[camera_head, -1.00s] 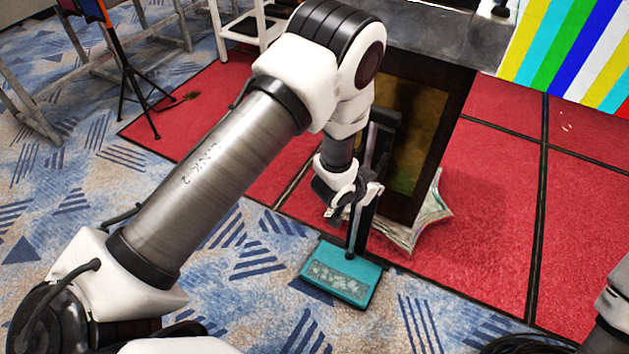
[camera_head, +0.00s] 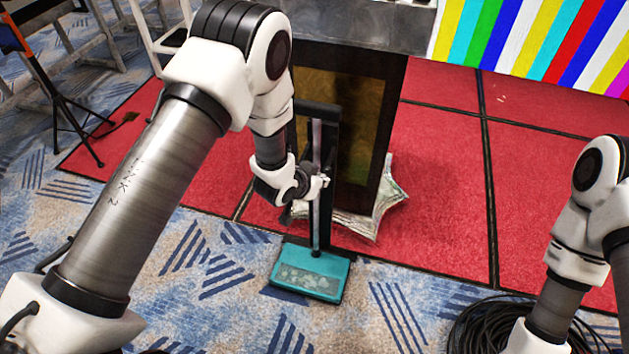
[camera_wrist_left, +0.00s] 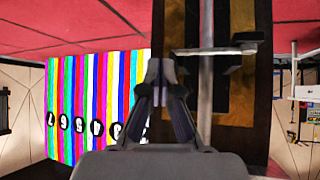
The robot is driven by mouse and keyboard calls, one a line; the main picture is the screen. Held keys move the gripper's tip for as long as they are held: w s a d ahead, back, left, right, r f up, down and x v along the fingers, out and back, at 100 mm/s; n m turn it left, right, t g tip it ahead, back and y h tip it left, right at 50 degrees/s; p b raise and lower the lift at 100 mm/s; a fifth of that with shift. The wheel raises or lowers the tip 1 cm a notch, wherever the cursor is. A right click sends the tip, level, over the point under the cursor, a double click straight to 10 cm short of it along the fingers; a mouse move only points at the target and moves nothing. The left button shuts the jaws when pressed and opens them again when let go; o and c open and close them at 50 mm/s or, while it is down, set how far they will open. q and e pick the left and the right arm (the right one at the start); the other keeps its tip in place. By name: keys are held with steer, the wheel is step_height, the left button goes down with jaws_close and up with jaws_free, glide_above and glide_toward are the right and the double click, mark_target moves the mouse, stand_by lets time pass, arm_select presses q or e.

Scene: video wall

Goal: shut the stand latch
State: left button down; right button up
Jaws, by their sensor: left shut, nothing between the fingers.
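The stand has a dark upright post with a pale strip (camera_head: 317,215) and a teal foot (camera_head: 305,275) on the carpet. In the left wrist view the post fills the upper middle, and the latch (camera_wrist_left: 212,50), a pale lever with a wider end, lies crosswise over it. My left gripper (camera_head: 318,188) is beside the post at latch height and partly hides it in the head view. In the wrist view my left gripper (camera_wrist_left: 160,70) has its fingers together, empty, at the post's edge, near the lever. Contact cannot be told. My right gripper is out of view.
A dark framed panel (camera_head: 362,140) stands behind the post, with crumpled paper-like sheets (camera_head: 385,205) at its foot. A colour-striped video wall (camera_head: 540,40) is at the back right. A coiled black cable (camera_head: 480,325) lies at the front right. Open red carpet (camera_head: 440,190) lies right of the stand.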

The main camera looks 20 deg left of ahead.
arm_select(q)
steer(key=v, duration=1.1)
steer(key=shift+s+r, duration=0.2)
steer(key=s+a+f+n+g+y+p, duration=0.1)
steer(key=s+a+f+g+p, duration=0.1)
steer(key=s, duration=0.7)
steer(key=s+a+f+n+g+y+p, duration=0.1)
steer(key=s+f+g+p, duration=0.3)
steer(key=s, duration=0.5)
steer(key=s+a+f+n+g+y+p, duration=0.1)
steer(key=s+a+f+n+g+p, duration=0.1)
steer(key=s, duration=0.7)
steer(key=shift+a+f+g+p, duration=0.4)
steer(key=shift+a+f+g, duration=0.15)
steer(key=shift+f, duration=0.25)
